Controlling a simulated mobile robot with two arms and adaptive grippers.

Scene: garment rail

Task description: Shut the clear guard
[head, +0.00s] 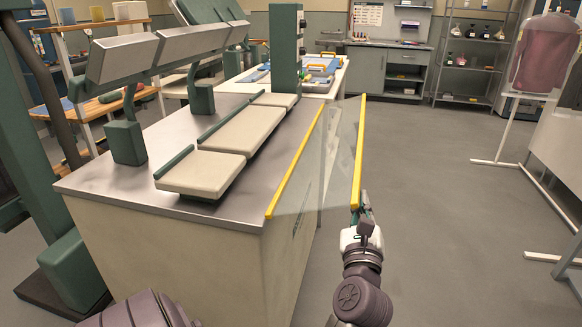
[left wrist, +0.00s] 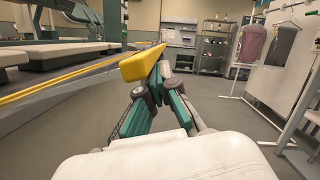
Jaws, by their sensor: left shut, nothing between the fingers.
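The clear guard (head: 340,150) is a see-through panel along the right side of the steel-topped bench (head: 235,212). Its yellow-edged bar (head: 357,145) stands out from the bench, apart from the yellow strip (head: 293,165) on the bench edge, so the guard is open. My left gripper (head: 362,212) is at the near end of the bar, just below it. In the left wrist view the shut fingers (left wrist: 160,85) are close by the bar's yellow end (left wrist: 142,63), with nothing between them. Whether they touch it, I cannot tell. My right gripper is not in view.
Pale padded plates (head: 240,130) lie on the bench top, with slanted grey panels (head: 155,55) above. A white garment rail (head: 510,95) with a hanging pink garment (head: 545,52) stands at the right. The grey floor (head: 435,180) between rail and bench is clear.

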